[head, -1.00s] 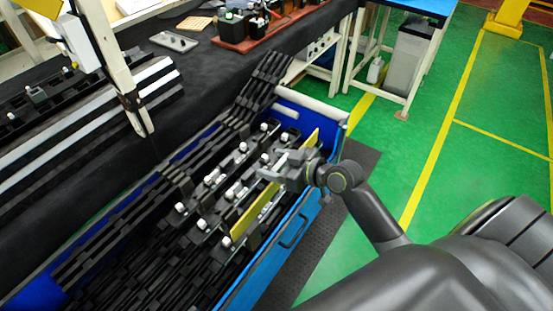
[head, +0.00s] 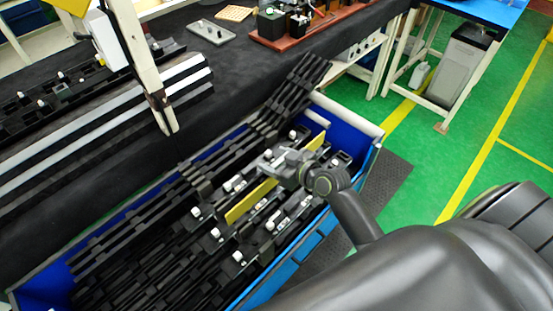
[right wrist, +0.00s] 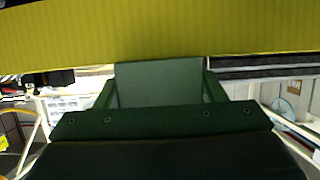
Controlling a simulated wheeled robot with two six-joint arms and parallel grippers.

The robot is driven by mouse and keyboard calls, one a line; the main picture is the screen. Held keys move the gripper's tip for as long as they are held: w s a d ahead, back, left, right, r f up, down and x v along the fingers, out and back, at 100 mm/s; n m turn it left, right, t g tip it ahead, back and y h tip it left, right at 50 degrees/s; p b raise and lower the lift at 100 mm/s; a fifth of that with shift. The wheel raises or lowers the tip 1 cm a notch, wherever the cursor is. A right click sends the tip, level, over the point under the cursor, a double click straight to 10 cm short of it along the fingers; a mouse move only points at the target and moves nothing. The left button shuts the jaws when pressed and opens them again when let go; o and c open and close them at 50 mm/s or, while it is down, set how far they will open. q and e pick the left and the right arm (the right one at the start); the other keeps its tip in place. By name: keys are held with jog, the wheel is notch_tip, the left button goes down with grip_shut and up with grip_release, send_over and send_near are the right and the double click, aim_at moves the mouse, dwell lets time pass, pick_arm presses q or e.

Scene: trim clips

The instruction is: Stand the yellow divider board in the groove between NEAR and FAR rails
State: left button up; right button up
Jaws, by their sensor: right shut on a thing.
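The yellow divider board (head: 251,200) is a long thin strip on edge over the blue bin, running parallel to the black rails. My right gripper (head: 280,166) is shut on it near its middle and hides that part. In the right wrist view the board (right wrist: 160,30) spans the full width, in front of the gripper. In the head view the board appears between two rows of white-capped clips, one on the left rail (head: 214,233) and one on the right rail (head: 256,239). No NEAR or FAR labels are legible. The groove and the board's lower edge are hidden. My left gripper is not in view.
The blue bin (head: 375,160) holds several stacked black rails, some leaning up at its far end. A black-draped table (head: 230,75) with a pale post (head: 140,60) stands along its left.

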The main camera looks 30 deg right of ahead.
jog(key=shift+f+b, duration=2.5)
jog(key=shift+f, duration=0.3)
notch_tip(320, 180, down, 7)
jog(key=b, duration=0.6)
jog(key=shift+b, duration=0.3)
dwell(1.2)
jog(key=o, duration=1.1)
jog(key=shift+r, duration=0.1)
jog(key=shift+s, duration=0.1)
jog(key=v, duration=1.7)
jog(key=shift+s, duration=0.15)
